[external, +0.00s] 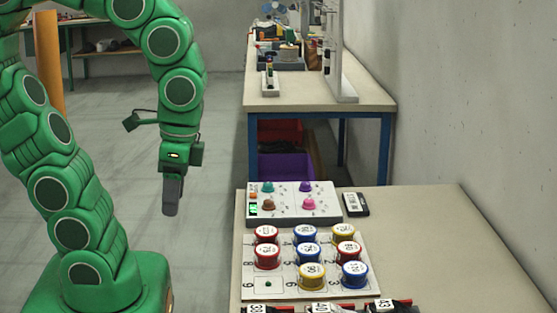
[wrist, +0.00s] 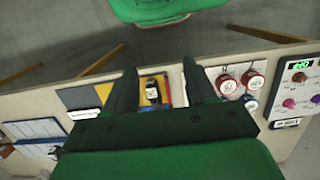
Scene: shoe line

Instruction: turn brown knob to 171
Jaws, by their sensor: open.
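The grey-white knob panel (external: 292,215) lies on the near table with teal, purple, brown and pink knobs. The brown knob (external: 268,204) is at its front left, beside a small green-lit display (external: 253,210) too small to read surely. The brown knob (wrist: 299,77) also shows at the right edge of the wrist view, below the lit display (wrist: 300,64). My gripper (external: 172,195) hangs left of the table, pointing down, apart from the panel. In the wrist view my gripper's fingers (wrist: 160,68) are spread with nothing held between them.
Several red, blue and yellow round containers (external: 311,275) stand on a numbered board in front of the panel. A dark label block (external: 356,204) lies right of the panel. The table's right side (external: 430,235) is clear. Another table (external: 310,98) stands behind.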

